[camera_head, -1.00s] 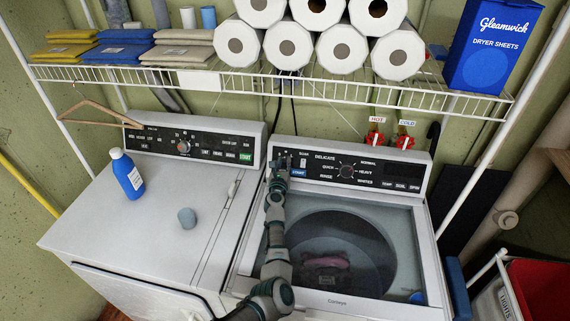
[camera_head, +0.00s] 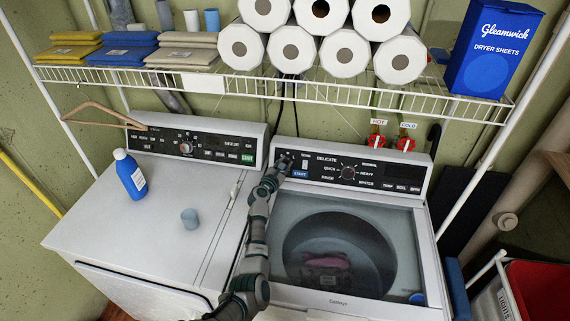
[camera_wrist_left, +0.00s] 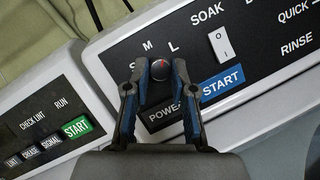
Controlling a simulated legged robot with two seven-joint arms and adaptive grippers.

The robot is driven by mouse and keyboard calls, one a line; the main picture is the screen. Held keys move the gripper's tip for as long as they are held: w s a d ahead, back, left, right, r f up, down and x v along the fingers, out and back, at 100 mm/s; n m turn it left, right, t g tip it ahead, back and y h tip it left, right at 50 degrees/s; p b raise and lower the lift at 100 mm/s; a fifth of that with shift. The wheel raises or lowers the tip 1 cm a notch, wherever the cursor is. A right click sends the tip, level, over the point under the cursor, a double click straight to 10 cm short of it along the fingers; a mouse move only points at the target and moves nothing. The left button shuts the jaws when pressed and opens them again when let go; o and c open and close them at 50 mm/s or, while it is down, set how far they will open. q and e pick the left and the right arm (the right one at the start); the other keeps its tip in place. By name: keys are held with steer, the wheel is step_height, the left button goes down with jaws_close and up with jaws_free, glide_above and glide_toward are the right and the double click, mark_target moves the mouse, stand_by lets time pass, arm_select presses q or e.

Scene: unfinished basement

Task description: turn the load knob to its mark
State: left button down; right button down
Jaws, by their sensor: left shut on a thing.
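The load knob (camera_wrist_left: 160,69) is a small round dark knob with a red line on its face, at the left end of the washer's control panel (camera_head: 391,176). In the left wrist view the letters S, M and L stand around its upper side, and the red line points up, toward the L side. My left gripper (camera_wrist_left: 159,73) is shut on the knob, one finger on each side; the fingers partly cover the POWER label and the S. In the head view my left gripper (camera_head: 282,165) covers the knob. My right gripper is not in view.
The washer's START button (camera_wrist_left: 223,82) and a white rocker switch (camera_wrist_left: 221,44) sit just right of the fingers. The dryer panel (camera_head: 205,146) is to the left. A wire shelf (camera_head: 330,92) with paper rolls hangs above. A blue bottle (camera_head: 130,175) stands on the dryer.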

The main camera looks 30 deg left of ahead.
arm_select(q)
steer(key=m+h, duration=0.1)
steer(key=m, duration=0.1)
steer(key=m+g, duration=0.1)
steer(key=m, duration=0.1)
steer(key=shift+f+h+p, duration=0.2)
steer(key=shift+h+p, duration=0.2)
steer(key=shift+m, duration=0.4)
steer(key=c, duration=1)
jaws_free()
steer(key=shift+o, duration=0.2)
steer(key=shift+w+a, duration=0.1)
steer(key=shift+r, duration=0.15)
steer(key=shift+s, duration=0.3)
steer(key=s+a+r, duration=0.1)
steer(key=s, duration=1)
steer(key=shift+r, duration=0.35)
